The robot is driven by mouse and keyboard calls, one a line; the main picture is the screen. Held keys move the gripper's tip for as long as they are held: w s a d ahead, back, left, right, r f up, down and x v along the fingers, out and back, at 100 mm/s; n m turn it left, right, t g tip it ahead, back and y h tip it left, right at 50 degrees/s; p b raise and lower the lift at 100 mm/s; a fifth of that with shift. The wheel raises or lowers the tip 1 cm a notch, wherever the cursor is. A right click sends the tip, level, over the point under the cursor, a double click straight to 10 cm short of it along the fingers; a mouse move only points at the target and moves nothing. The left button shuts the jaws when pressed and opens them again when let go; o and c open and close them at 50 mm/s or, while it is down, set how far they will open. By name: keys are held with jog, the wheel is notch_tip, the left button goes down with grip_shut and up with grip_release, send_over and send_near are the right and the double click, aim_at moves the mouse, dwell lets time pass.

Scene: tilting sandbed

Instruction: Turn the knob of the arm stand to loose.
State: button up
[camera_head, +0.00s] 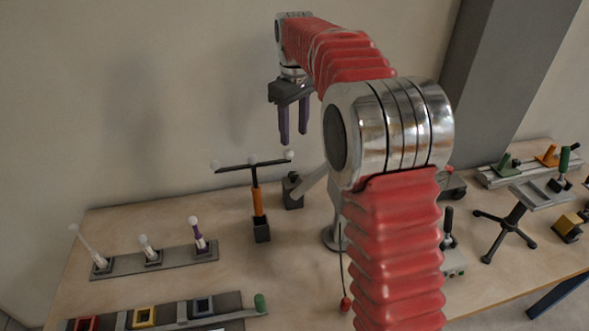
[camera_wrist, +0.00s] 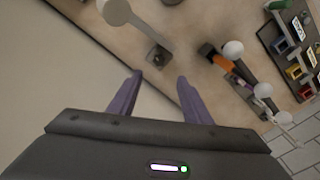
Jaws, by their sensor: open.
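The grey arm stand shows partly in the head view: a round base (camera_head: 331,240) and a slanted link ending in a dark block (camera_head: 292,191). My arm hides the rest. In the wrist view a grey disc (camera_wrist: 117,12) heads a link running to the dark block (camera_wrist: 158,56). Whether this disc is the knob I cannot tell, and its setting is not readable. My gripper (camera_head: 293,136) is open and empty, its purple fingers pointing down, above the table's back edge and higher than the block. In the wrist view the fingers (camera_wrist: 159,78) straddle empty space below the block.
A T-shaped stand (camera_head: 257,200) with an orange post and white balls stands left of the block. A rack of white-tipped levers (camera_head: 155,258) is at left, with coloured sockets (camera_head: 145,317) in front. A black tripod (camera_head: 508,225) stands at right. The wall is close behind.

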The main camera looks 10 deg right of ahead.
aim_at(294, 174)
jog(key=shift+w+f, duration=0.55)
jog(key=shift+f, duration=0.1)
notch_tip(294, 174, down, 14)
jog(key=shift+r, duration=0.15)
dwell(0.5)
jog(key=c, duration=1.1)
jog(key=shift+o, duration=0.2)
jog(key=shift+d, duration=0.15)
jog(key=shift+n, duration=0.3)
